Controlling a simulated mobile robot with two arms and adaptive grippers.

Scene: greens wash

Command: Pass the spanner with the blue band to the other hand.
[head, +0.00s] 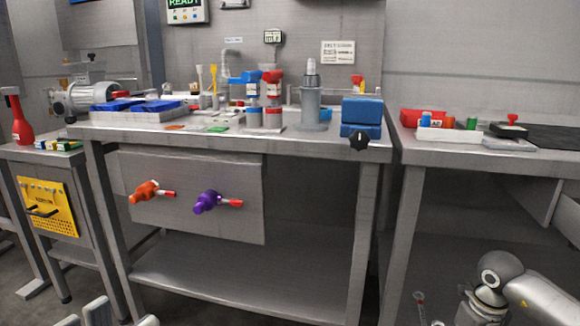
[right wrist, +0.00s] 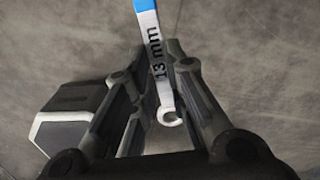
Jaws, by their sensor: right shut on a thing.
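The spanner with the blue band (right wrist: 152,50) shows in the right wrist view. It is light grey, marked "13 mm", with a blue band at the top edge and a ring end at the bottom. My right gripper (right wrist: 163,80) is shut on it, with the ring end reaching back between the fingers. The spanner's far end is out of frame. In the head view my right arm comes in at the lower right, and the spanner cannot be made out clearly there. My left gripper (head: 121,316) shows at the bottom left, cut by the frame edge. Its fingers are apart with nothing visible between them.
A metal workbench (head: 270,145) stands ahead, with blue and red fittings, a grey cylinder (head: 310,100) and a blue box (head: 361,112) on top. Orange (head: 145,191) and purple (head: 207,202) valves are on its front panel. A side bench (head: 470,150) stands at the right.

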